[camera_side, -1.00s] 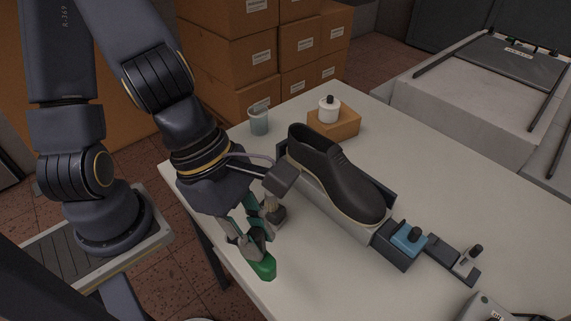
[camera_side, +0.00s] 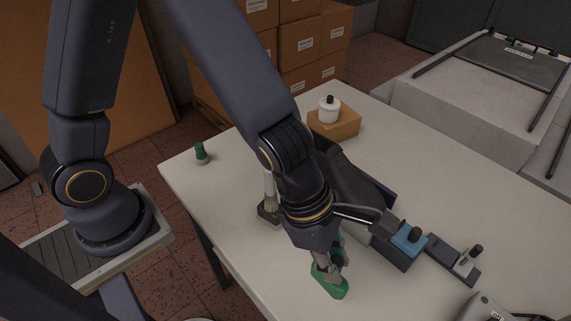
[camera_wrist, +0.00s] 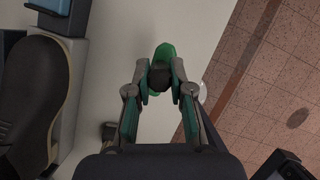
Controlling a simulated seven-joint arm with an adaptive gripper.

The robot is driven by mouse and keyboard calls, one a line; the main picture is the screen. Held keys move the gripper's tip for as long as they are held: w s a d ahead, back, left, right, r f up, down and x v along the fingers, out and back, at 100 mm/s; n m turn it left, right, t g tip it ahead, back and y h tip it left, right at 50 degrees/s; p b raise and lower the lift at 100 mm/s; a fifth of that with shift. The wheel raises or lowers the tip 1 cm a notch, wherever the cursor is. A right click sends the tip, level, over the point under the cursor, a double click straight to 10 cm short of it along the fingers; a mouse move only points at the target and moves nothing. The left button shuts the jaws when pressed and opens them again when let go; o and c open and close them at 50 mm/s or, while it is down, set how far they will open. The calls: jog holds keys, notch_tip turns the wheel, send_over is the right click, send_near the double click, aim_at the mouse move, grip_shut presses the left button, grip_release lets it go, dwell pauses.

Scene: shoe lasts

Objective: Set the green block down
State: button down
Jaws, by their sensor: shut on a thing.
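The green block (camera_side: 329,289) is between the fingers of my gripper (camera_side: 333,262), near the front edge of the table in the side view. My gripper is shut on it. In the wrist view the green block (camera_wrist: 165,52) shows beyond the fingertips of my gripper (camera_wrist: 160,80), with a dark part between them. I cannot tell whether the block's underside touches the table.
A dark shoe (camera_side: 350,175) lies behind my wrist, partly hidden. A fixture with a blue block (camera_side: 408,239) stands to the right. A brush-like tool (camera_side: 268,209) is just left of my wrist. A green bottle (camera_side: 201,154) stands at the table's left. Table space (camera_side: 420,297) in front of the fixture is clear.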

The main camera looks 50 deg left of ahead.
aim_at(344, 279)
jog(key=shift+w+a+x, duration=0.1)
jog(key=shift+w+x, duration=0.05)
jog(key=shift+x, duration=1)
jog(key=shift+w+a+x, duration=0.1)
jog(key=shift+w+x, duration=0.05)
jog(key=shift+x, duration=1)
jog(key=shift+w+a+x, duration=0.1)
jog(key=shift+w+x, duration=0.1)
jog(key=shift+x, duration=0.9)
jog(key=shift+f, duration=0.15)
jog(key=c, duration=1)
grip_release()
jog(key=shift+c, duration=0.2)
jog(key=v, duration=1.1)
jog(key=shift+w, duration=0.1)
jog(key=shift+a+r, duration=0.25)
jog(key=shift+r, duration=0.35)
